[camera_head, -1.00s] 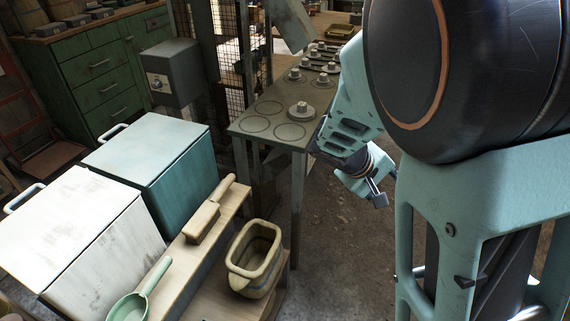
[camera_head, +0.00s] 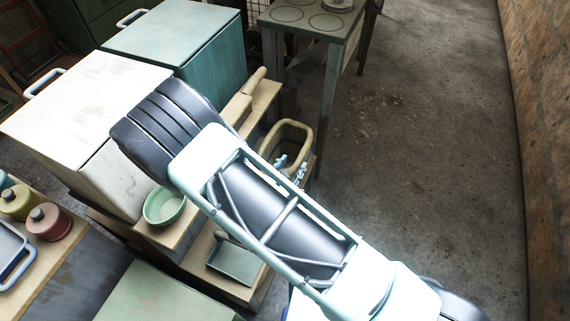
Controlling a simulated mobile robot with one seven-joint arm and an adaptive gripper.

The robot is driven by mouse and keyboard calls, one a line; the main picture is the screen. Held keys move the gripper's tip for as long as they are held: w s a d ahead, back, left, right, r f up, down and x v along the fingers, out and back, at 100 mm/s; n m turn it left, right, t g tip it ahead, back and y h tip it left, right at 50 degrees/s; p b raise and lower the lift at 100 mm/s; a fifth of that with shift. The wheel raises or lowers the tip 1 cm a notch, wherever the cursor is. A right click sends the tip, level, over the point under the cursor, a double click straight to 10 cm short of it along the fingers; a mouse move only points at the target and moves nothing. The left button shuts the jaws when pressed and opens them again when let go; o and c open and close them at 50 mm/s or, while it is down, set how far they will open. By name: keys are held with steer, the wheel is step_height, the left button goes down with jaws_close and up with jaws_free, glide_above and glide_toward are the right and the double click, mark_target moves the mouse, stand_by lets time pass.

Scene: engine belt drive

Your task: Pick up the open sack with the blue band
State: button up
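The open sack (camera_head: 294,124) is beige with a thick rolled rim. It stands on the low wooden shelf, right of centre, with its mouth facing up. My arm link hides its lower front, so the blue band is not clearly visible. Small light-blue parts, seemingly of my gripper (camera_head: 290,168), show at the near side of the sack, just past the arm link. Most of the gripper is hidden. I cannot tell whether its fingers are open or shut, or whether they touch the sack.
A white bin (camera_head: 85,110) and a teal bin (camera_head: 185,40) stand at left. A metal table (camera_head: 330,45) stands behind. The floor at right is clear.

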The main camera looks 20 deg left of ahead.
mark_target(297, 160)
steer(key=x, duration=0.4)
steer(key=shift+w+d+f+b, duration=0.1)
steer(key=shift+w+d+b, duration=0.1)
steer(key=shift+b, duration=0.2)
steer(key=b+x, duration=0.1)
steer(key=x, duration=0.1)
steer(key=b+x, duration=0.1)
steer(key=x, duration=0.2)
steer(key=shift+w+d, duration=0.1)
steer(key=shift+d, duration=0.15)
jaws_close()
